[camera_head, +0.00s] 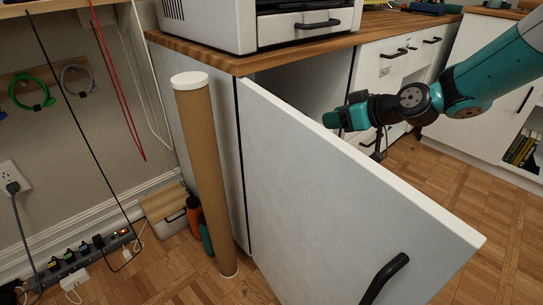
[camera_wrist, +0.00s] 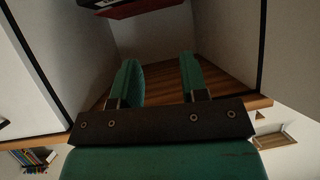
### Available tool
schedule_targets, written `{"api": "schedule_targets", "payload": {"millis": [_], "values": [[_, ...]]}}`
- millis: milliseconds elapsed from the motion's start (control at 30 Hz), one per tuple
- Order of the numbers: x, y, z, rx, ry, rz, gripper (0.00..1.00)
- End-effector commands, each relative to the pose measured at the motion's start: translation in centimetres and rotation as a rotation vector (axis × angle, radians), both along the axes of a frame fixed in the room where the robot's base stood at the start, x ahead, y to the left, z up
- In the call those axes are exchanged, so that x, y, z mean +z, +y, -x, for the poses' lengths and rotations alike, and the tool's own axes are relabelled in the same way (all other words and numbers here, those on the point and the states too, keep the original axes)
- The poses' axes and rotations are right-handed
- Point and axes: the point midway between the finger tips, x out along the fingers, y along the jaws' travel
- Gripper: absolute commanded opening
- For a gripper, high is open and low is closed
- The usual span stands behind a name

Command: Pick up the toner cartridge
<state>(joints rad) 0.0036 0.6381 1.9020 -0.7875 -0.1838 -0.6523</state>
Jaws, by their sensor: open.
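I cannot identify the toner cartridge for certain in either view. In the wrist view a dark object with a red side (camera_wrist: 130,9) shows at the top edge, partly cut off, inside the cabinet; it may be the cartridge. My gripper (camera_wrist: 157,80) is open, with its two teal fingers apart and nothing between them. In the head view my gripper (camera_head: 338,119) is at the opening of the cabinet, just above the top edge of the open door (camera_head: 340,195). The door hides the lower part of the cabinet's inside.
A cardboard tube (camera_head: 205,170) with white ends stands beside the cabinet. A printer (camera_head: 260,25) sits on the wooden desktop (camera_head: 225,60). A power strip (camera_head: 75,262) and a box (camera_head: 165,208) are on the floor at left. Open floor lies right of the door.

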Motion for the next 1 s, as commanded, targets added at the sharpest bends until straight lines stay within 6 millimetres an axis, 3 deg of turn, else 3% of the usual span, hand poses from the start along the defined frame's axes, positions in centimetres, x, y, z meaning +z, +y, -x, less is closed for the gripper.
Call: {"api": "schedule_targets", "payload": {"millis": [33, 200, 400, 800, 1000], "values": [[-3.6, -0.4, -1.0, -0.012, -0.022, -0.008, 0.4], [-7.3, -1.4, -3.1, -0.04, -0.086, -0.026, 0.4], [-8.9, -1.1, -4.3, -0.049, -0.114, -0.031, 0.4], [-12.4, 4.8, -9.6, -0.047, -0.113, -0.03, 0.4], [-13.0, 6.5, -11.2, -0.05, -0.113, -0.031, 0.4]]}}
